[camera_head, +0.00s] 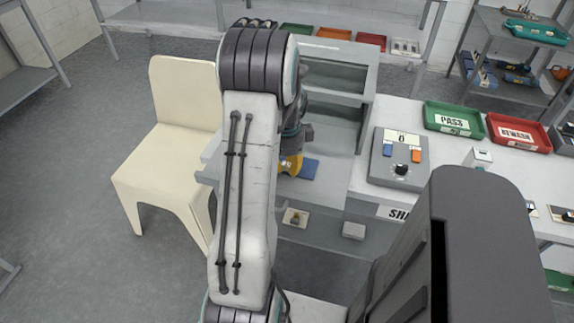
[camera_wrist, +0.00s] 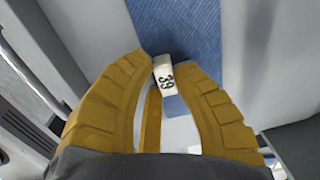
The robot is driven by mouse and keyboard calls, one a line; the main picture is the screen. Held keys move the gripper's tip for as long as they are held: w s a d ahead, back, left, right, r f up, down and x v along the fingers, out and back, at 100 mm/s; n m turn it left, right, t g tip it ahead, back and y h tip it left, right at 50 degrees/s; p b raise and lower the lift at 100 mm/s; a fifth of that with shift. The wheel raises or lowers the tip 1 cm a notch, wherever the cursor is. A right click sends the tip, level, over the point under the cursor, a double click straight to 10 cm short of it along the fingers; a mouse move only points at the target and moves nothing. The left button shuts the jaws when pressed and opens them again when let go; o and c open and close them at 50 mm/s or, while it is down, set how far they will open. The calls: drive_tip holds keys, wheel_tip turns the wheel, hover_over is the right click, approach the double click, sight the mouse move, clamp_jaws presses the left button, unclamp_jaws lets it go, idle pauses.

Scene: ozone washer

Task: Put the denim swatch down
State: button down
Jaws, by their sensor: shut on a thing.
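The denim swatch is a flat blue cloth piece (camera_head: 309,169). It also shows in the wrist view (camera_wrist: 190,25), with a white tag marked 39 (camera_wrist: 164,74) at its near edge. My gripper (camera_head: 293,163) has yellow ribbed fingers, also in the wrist view (camera_wrist: 165,66). The fingers are shut on the swatch's tag, and the cloth extends beyond the fingertips. The swatch is in front of the grey open-fronted cabinet (camera_head: 345,52). I cannot tell whether the cloth touches the grey surface under it. My arm hides part of the cabinet's left side.
A cream chair (camera_head: 172,135) stands at left. On the bench at right are a control box (camera_head: 398,158) with a knob, a green PASS tray (camera_head: 453,119) and a red REWASH tray (camera_head: 519,133). A small white block (camera_head: 353,230) lies below the cabinet.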

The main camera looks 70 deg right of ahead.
drive_tip(key=shift+f, duration=0.1)
drive_tip(key=c, duration=1.1)
unclamp_jaws()
wheel_tip(320, 180, up, 12)
drive_tip(key=b, duration=0.1)
drive_tip(key=w+a+r+n, duration=0.3)
drive_tip(key=w+a+n, duration=0.5)
drive_tip(key=w+a, duration=0.15)
drive_tip(key=w+a+r+n+t, duration=0.1)
drive_tip(key=w+a+n, duration=0.7)
drive_tip(key=a, duration=0.4)
drive_tip(key=s+a+n, duration=0.1)
drive_tip(key=a+n, duration=0.5)
drive_tip(key=s+a+f+n+t, duration=0.1)
drive_tip(key=s+a+n, duration=0.1)
drive_tip(key=a+n, duration=0.5)
drive_tip(key=s+a+f+n+t, duration=0.1)
drive_tip(key=s+a+n, duration=0.1)
drive_tip(key=a+n, duration=0.4)
drive_tip(key=shift+s+a+f+n+y, duration=0.1)
drive_tip(key=shift+a+n+y, duration=0.15)
drive_tip(key=shift+n, duration=0.25)
